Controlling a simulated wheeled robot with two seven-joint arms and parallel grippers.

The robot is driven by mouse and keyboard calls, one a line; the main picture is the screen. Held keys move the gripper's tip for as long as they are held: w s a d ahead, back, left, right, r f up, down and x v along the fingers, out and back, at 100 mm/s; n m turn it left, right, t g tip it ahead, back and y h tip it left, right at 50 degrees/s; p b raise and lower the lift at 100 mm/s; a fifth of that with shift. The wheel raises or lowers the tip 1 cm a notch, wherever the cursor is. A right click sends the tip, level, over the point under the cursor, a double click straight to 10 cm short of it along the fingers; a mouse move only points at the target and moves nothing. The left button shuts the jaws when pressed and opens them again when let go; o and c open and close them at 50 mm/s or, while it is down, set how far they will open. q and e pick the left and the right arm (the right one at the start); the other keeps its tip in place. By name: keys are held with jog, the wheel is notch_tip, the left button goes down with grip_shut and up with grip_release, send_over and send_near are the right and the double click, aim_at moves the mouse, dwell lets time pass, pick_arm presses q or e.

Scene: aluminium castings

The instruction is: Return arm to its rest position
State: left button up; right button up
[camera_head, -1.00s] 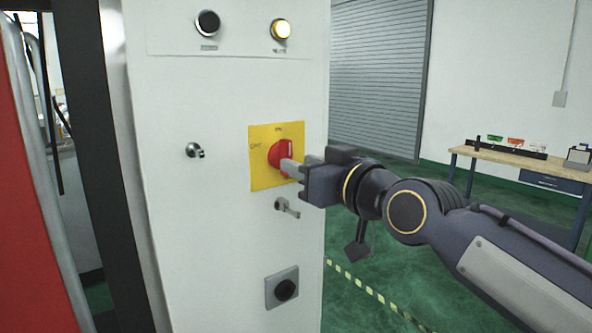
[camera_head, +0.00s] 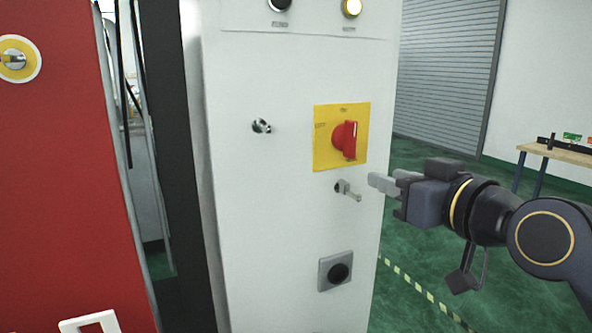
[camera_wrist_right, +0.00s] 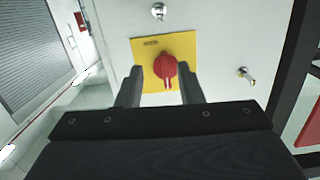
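My right gripper (camera_head: 384,183) is in front of the white cabinet (camera_head: 285,230), at the right, apart from its face. In the right wrist view its two fingers (camera_wrist_right: 160,82) are spread with nothing held; a red rotary knob (camera_wrist_right: 165,66) shows beyond and between them. In the head view the red knob (camera_head: 347,140) sits on a yellow plate (camera_head: 327,152), its grip roughly upright, up and left of the gripper. My left gripper is not in view.
A key-like metal handle (camera_head: 348,191) sticks out of the cabinet just left of the gripper. Another metal lock (camera_head: 261,126) and a dark round socket (camera_head: 336,271) are on the same face. A red panel (camera_head: 60,190) stands left. A workbench (camera_head: 560,152) stands far right; green floor lies between.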

jog(key=s+f+m+g+p, duration=0.1)
jog(key=s+f+g, duration=0.2)
jog(key=s+f, duration=0.3)
jog(key=s+d+f+m+g+h+p, duration=0.1)
jog(key=s+f, duration=0.6)
jog(key=f, duration=0.7)
jog(key=s+d+f+m+g+h+p, duration=0.1)
jog(key=s+f+m+g, duration=0.2)
jog(key=s+f+g, duration=0.3)
notch_tip(320, 180, down, 4)
jog(key=shift+s+d+f+p, duration=0.15)
jog(key=shift+d+f+p, duration=0.05)
jog(key=shift+p, duration=0.1)
